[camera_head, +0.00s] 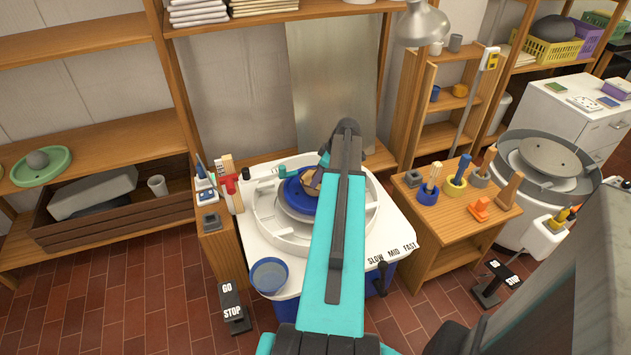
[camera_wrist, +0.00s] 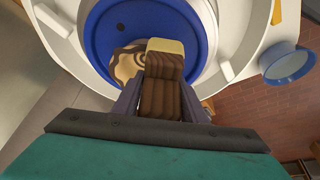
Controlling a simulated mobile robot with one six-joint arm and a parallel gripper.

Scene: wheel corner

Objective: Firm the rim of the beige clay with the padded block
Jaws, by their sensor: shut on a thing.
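The padded block (camera_wrist: 163,68), brown and ridged with a pale beige end, is between the fingers of my gripper (camera_wrist: 162,90) in the wrist view. My gripper is shut on it. The beige clay (camera_wrist: 126,65), with a darker swirl, sits on the blue disc (camera_wrist: 112,22) of the wheel, just left of the block in that view. The block hides part of the clay, and I cannot tell if they touch. In the head view the blue disc (camera_head: 292,196) shows left of my arm, which hides most of the clay and my gripper.
A white splash pan (camera_head: 262,222) surrounds the wheel. A blue bowl (camera_head: 269,275) stands at its front left. A wooden side table (camera_head: 455,222) with tool pots is to the right. A GO/STOP pedal (camera_head: 232,303) stands on the floor.

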